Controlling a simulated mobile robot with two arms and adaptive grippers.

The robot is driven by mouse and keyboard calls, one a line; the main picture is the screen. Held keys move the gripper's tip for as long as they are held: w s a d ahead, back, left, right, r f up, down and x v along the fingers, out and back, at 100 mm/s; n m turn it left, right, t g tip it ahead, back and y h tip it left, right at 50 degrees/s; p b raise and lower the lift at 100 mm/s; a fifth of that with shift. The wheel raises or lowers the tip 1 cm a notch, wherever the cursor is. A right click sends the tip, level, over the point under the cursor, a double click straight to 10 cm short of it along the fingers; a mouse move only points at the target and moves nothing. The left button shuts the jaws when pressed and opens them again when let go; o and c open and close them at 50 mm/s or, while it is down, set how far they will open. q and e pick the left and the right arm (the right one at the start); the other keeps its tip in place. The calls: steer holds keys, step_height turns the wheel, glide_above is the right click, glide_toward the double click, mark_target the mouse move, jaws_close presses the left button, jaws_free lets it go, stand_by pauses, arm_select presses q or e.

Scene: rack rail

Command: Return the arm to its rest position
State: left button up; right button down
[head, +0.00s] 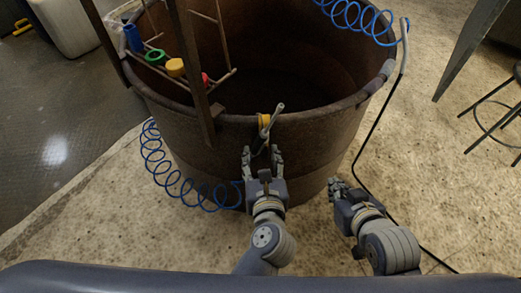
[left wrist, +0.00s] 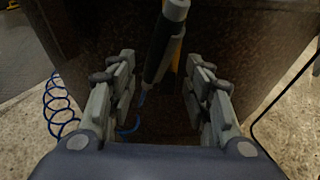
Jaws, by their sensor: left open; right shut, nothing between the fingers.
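My left gripper (head: 262,156) is open in front of the brown barrel (head: 320,135), near its rim. A grey and black handled tool (head: 268,127) with a yellow part stands at the rim just beyond its fingertips. In the left wrist view the tool (left wrist: 165,45) hangs between and beyond the open fingers (left wrist: 157,85); the fingers do not touch it there. My right gripper (head: 340,188) is lower and to the right, shut and empty, beside the barrel.
A wire rack (head: 190,75) with blue, green, yellow and red items hangs at the barrel's left. A coiled blue hose (head: 165,175) hangs down the barrel's left side. A thin black rod or cable (head: 372,130) runs down at the right. A stool (head: 495,115) stands at far right.

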arm_select(q)
steer(key=shift+v, duration=2.3)
steer(key=shift+w+d, duration=0.1)
steer(key=shift+w, duration=0.05)
steer(key=x, duration=0.8)
steer(key=shift+w+d+r, duration=0.15)
steer(key=shift+d+r, duration=0.05)
steer(key=shift+r, duration=0.25)
arm_select(e)
steer(key=shift+s+d+f+g, duration=0.15)
steer(key=shift+s+f+g, duration=0.3)
steer(key=shift+s, duration=0.1)
